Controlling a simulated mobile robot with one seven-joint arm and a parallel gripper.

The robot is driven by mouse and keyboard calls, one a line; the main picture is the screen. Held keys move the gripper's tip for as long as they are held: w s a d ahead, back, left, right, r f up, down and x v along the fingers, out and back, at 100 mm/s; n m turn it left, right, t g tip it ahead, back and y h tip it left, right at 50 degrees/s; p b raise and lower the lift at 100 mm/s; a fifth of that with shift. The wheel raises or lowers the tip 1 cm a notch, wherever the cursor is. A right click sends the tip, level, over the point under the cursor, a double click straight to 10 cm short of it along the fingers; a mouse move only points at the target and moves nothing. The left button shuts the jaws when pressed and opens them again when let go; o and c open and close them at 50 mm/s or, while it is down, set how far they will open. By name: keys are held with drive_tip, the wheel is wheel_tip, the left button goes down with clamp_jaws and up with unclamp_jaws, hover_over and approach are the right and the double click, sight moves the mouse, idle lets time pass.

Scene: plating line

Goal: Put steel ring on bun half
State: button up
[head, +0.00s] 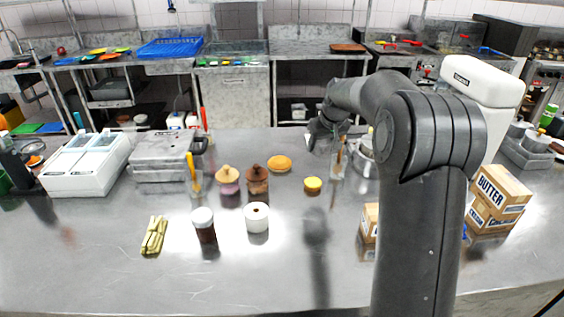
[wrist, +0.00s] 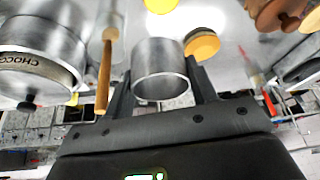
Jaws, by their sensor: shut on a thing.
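My gripper (wrist: 158,72) is shut on a steel ring (wrist: 160,88), an open grey metal cylinder held between its two fingers. In the head view my gripper (head: 315,141) is at the far side of the steel table, and the ring is hard to make out there. A golden round bun half (head: 279,164) lies flat on the table, to the left of my gripper. It also shows in the wrist view (wrist: 202,45), just right of the ring and apart from it in the picture. The ring's height above the table is unclear.
A small yellow round piece (head: 313,185) lies nearer than the bun half. Brown and purple lidded pots (head: 257,180) stand left. A steel pot (wrist: 40,45) and a wooden-handled tool (wrist: 105,70) stand close to my gripper.

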drive_tip(key=w+a, duration=0.2)
drive_tip(key=w, duration=0.5)
hover_over(279, 158)
drive_tip(key=s, duration=0.2)
drive_tip(key=f, duration=0.6)
drive_tip(key=shift+w+d+f, duration=0.15)
drive_tip(key=shift+w+f, duration=0.05)
drive_tip(key=shift+f, duration=2)
drive_tip(key=shift+f, duration=0.1)
drive_tip(key=o, duration=1)
drive_tip(key=shift+o, duration=0.2)
